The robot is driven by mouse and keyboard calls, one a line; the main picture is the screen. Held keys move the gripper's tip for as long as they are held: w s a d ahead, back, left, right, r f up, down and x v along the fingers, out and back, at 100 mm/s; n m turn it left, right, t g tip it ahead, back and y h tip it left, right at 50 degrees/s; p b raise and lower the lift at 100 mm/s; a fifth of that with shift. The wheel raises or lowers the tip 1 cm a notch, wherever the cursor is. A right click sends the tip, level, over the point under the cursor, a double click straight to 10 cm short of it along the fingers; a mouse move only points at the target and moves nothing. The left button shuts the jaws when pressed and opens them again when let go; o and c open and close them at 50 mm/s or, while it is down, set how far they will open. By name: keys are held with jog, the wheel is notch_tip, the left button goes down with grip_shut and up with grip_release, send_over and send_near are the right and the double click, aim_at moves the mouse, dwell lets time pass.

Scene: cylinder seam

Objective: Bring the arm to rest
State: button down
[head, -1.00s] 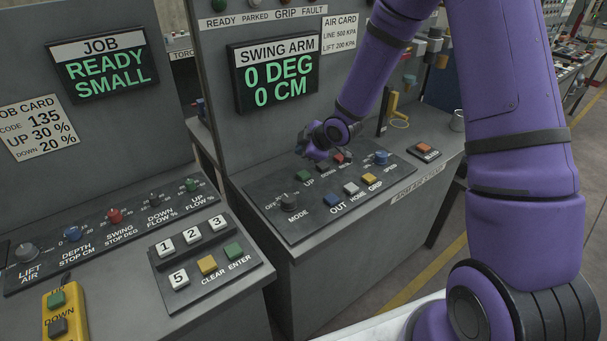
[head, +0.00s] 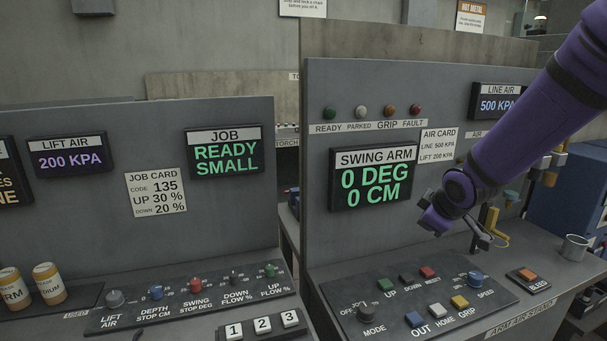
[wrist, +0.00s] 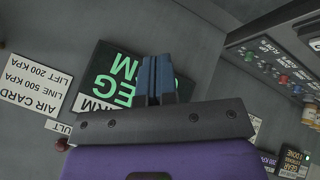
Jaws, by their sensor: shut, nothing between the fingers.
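My gripper (head: 484,240) hangs above the right part of the swing arm console (head: 335,297), apart from its buttons. In the wrist view its two fingers (wrist: 155,75) are together and empty, in front of the swing arm display. That display (head: 372,180) reads 0 DEG, 0 CM. Whether the parked lamp (head: 361,111) is lit I cannot tell.
A job display (head: 224,152) reads READY SMALL. The left console has several knobs, including lift air (head: 114,298). An orange bleed button (head: 527,275) and a metal cup (head: 574,247) stand at the right. The upright panel (head: 320,235) is close behind my gripper.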

jog(key=s+d+r+m+g+h, duration=0.15)
jog(key=s+r+m, duration=0.35)
jog(key=s+r, duration=0.7)
jog(key=s+r+m+y, duration=0.1)
jog(key=s+m, duration=0.4)
jog(key=s, duration=1.3)
jog(key=shift+d+r+g, duration=0.15)
jog(key=shift+r+g, duration=0.3)
jog(key=shift+r, duration=0.25)
